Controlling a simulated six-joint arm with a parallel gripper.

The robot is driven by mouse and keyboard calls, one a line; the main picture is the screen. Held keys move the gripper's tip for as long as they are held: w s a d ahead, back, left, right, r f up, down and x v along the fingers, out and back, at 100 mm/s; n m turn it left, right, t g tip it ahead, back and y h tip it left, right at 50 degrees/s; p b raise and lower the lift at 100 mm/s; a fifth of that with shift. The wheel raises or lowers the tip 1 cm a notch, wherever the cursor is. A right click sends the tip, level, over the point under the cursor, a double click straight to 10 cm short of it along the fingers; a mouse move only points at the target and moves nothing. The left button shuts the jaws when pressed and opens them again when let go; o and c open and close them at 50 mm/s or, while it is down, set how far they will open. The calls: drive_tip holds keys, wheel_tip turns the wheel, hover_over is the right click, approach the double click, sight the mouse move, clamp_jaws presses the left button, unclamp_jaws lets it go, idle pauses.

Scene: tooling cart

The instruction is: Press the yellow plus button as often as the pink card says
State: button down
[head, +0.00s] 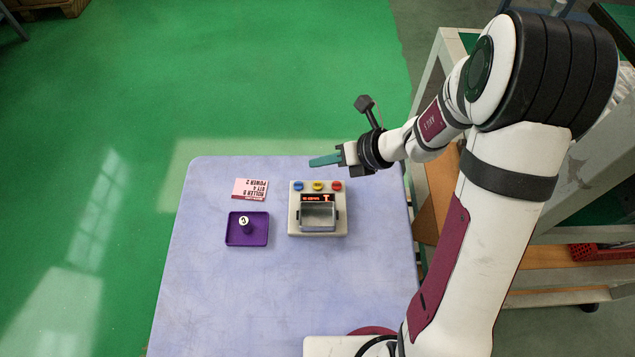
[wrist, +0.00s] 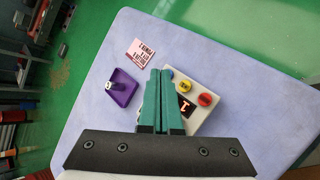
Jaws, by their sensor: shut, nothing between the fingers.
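The pink card (head: 250,189) lies on the table left of a beige device (head: 295,226). Its print is upside down in the head view and too small to read surely; it also shows in the wrist view (wrist: 141,49). The yellow button (head: 318,186) sits between a blue button (head: 299,186) and a red button (head: 337,185) on the device's far edge. No plus mark is legible. My gripper (head: 312,163) is shut and empty, its teal fingers raised beyond the buttons, apart from them. In the wrist view the yellow button (wrist: 183,86) is right of the fingers.
A purple tray (head: 263,241) holding a purple piece with a white top marked 3 (head: 244,221) stands left of the device. The device has a small lit display (head: 317,198) and a metal-framed recess (head: 318,216). The table's left and front areas are clear.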

sight(318, 185)
wheel_tip(318, 185, up, 2)
drive_tip(key=shift+r, duration=0.25)
drive_tip(key=shift+f, duration=4.45)
drive_tip(key=shift+f, duration=0.15)
drive_tip(key=shift+f, duration=0.25)
drive_tip(key=shift+f, duration=0.4)
drive_tip(key=shift+r, duration=0.85)
